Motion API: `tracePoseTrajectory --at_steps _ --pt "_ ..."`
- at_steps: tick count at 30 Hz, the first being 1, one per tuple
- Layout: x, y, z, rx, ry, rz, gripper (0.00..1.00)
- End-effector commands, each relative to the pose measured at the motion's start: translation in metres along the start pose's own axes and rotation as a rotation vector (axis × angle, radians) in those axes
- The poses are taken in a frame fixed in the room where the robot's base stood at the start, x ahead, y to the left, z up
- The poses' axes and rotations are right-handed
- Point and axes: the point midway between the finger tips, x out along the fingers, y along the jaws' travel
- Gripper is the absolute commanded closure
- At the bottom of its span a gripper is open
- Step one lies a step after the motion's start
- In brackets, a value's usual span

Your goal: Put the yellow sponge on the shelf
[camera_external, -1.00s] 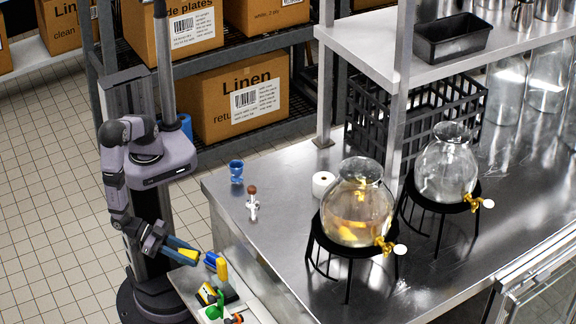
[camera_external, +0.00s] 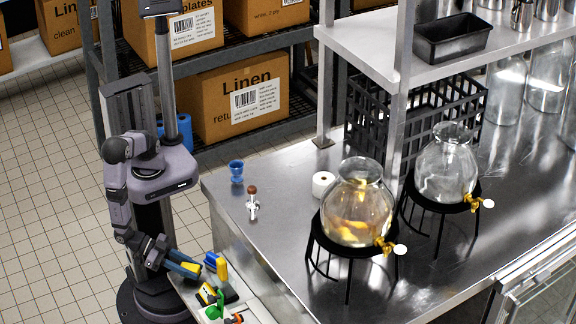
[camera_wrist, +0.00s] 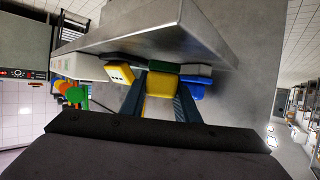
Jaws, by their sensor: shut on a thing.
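My gripper (camera_external: 178,265) is low at the left of the steel counter, beside the small ledge (camera_external: 250,306). It is shut on the yellow sponge (camera_external: 191,267), which shows between the blue fingers. In the wrist view the sponge (camera_wrist: 160,97) sits between the fingertips of my gripper (camera_wrist: 160,105). A green patch lies just beyond the sponge's far edge; I cannot tell whether it belongs to it. A raised steel shelf (camera_external: 378,54) stands above the counter at the upper right.
Yellow, blue and green items crowd the ledge close by, among them a blue block (camera_wrist: 197,91). The counter (camera_external: 290,235) carries a blue cup (camera_external: 236,171), a white roll (camera_external: 322,184) and glass dispensers (camera_external: 357,205). A black tin (camera_external: 452,40) stands on the shelf.

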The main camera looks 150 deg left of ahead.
Motion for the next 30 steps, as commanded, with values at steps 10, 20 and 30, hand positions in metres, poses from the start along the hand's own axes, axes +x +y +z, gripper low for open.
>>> tracePoseTrajectory --at_steps 10,20,30 --pt "0.0016 0.0000 0.0037 0.000 0.000 0.000 0.96" --pt "0.0022 0.0000 0.0052 0.000 0.000 0.000 0.96" --pt "0.0045 0.0002 0.0107 0.000 0.000 0.000 0.96"
